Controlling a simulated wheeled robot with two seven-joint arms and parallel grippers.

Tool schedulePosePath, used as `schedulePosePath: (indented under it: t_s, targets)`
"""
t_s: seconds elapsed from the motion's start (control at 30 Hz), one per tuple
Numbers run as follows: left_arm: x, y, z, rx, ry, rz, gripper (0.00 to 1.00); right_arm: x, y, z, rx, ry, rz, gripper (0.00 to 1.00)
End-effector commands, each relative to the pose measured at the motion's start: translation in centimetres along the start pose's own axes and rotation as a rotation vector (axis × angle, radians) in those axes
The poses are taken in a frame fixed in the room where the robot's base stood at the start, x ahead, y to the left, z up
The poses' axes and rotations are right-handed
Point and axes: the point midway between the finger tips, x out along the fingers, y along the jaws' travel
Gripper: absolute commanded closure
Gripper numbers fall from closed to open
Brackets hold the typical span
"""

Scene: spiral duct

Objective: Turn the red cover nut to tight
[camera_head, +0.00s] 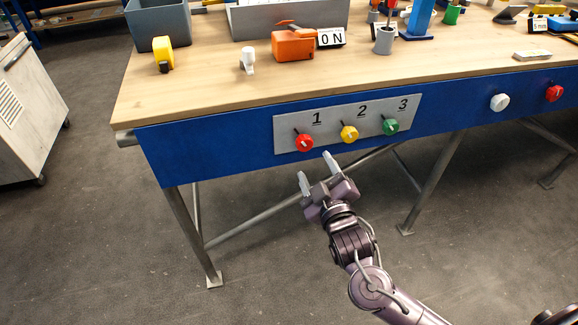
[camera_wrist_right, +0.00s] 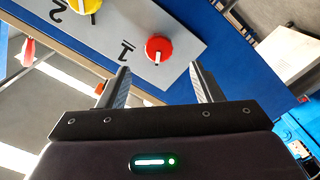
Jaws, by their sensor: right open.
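A round red knob (camera_head: 304,142) with a white mark sits under the number 1 on a grey panel (camera_head: 345,121) on the blue front of the workbench. It also shows in the right wrist view (camera_wrist_right: 158,48), beyond and between the fingertips. A second red knob (camera_head: 554,93) is on the bench front at the far right. I cannot tell from the pictures which one is called the cover nut. My right gripper (camera_head: 316,170) is open and empty, just below and in front of the panel, apart from the knob. My left gripper is not in view.
A yellow knob (camera_head: 349,133) and a green knob (camera_head: 391,126) sit right of the red one on the panel. A white knob (camera_head: 499,102) is farther right. Tools and bins stand on the wooden bench top (camera_head: 200,95). The floor before the bench is clear.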

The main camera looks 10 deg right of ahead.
Motion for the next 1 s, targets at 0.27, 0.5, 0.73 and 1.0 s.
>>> schedulePosePath:
  t_s: [0.27, 0.5, 0.73, 1.0]
  targets:
    - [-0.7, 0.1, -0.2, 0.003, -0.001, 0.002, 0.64, 4.0, 0.1, -0.2, 0.0, 0.003, 0.003, 0.41]
    - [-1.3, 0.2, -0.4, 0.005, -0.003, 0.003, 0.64, 7.0, 0.1, -0.1, 0.001, 0.002, 0.001, 0.41]
    - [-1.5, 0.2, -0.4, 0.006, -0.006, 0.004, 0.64, 7.6, 0.0, -0.1, 0.001, 0.001, -0.001, 0.41]
    - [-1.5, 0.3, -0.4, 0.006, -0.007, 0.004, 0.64, 7.5, 0.0, -0.1, 0.001, 0.0, -0.001, 0.59]
